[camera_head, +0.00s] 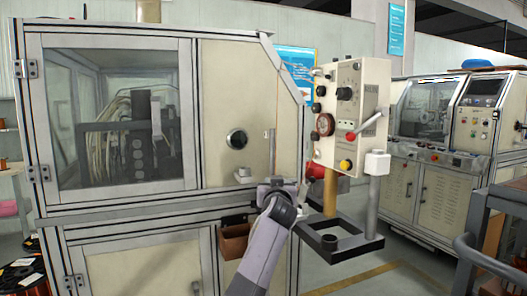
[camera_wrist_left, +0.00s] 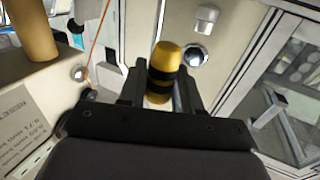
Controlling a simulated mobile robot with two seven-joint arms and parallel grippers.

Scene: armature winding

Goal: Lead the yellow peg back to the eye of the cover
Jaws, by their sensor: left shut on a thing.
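The yellow peg (camera_wrist_left: 158,91), with black bands around it, stands between the two fingers of my left gripper (camera_wrist_left: 159,88) in the left wrist view. The gripper is shut on it. The peg is not clear in the head view. My right gripper is not in view.
A control box (camera_head: 345,115) with dials and a red-knobbed lever stands right of the gripper. A black shelf frame (camera_head: 345,250) is below it. A thin orange cord (camera_wrist_left: 94,48) runs beside the gripper. A windowed door (camera_head: 120,105) is at the left.

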